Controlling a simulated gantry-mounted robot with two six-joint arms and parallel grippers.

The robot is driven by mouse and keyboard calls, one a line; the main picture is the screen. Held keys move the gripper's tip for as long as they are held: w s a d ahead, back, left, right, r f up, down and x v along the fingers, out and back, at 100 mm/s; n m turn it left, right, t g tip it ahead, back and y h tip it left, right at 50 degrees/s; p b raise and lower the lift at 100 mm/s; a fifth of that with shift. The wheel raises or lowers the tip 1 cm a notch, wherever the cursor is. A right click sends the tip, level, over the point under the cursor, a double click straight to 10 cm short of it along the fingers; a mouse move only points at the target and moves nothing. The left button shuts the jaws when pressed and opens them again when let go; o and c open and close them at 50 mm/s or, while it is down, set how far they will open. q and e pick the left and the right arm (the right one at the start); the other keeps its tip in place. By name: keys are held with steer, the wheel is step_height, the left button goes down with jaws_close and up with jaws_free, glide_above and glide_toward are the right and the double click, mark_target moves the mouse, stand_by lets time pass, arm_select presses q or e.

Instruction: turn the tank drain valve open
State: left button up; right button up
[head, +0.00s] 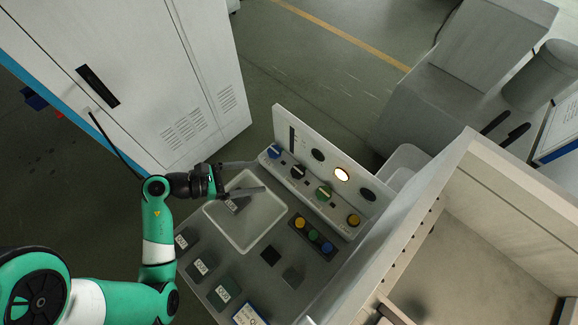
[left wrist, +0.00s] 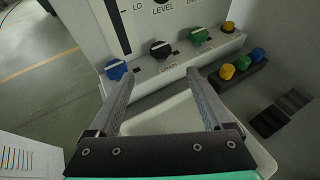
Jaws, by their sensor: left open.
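A row of knobs sits on a ledge at the foot of an upright panel: blue (head: 273,152), black (head: 298,172), green (head: 324,193) and yellow (head: 353,220). I cannot read which one is the drain valve. In the left wrist view the blue knob (left wrist: 116,69), black knob (left wrist: 160,49) and green knob (left wrist: 198,36) each show a pale mark. My left gripper (head: 262,176) is open and empty above the white tray, short of the ledge. In its wrist view its fingers (left wrist: 161,75) point at the black knob, touching none. My right gripper is not seen.
The panel (head: 287,122) carries a slot, dark round ports and one lit lamp (head: 342,174). The white tray (head: 268,238) holds a grey labelled piece. A block with yellow, green and blue caps (head: 313,235) stands beside it. Labelled dark blocks (head: 198,268) line the bench edge.

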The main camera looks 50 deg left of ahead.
mark_target(292, 172)
arm_select(q)
steer(key=b+x, duration=0.1)
steer(key=x, duration=1)
steer(key=shift+w+d+f+b, duration=0.1)
steer(key=shift+w+d+b, duration=0.1)
steer(key=shift+w+b, duration=0.2)
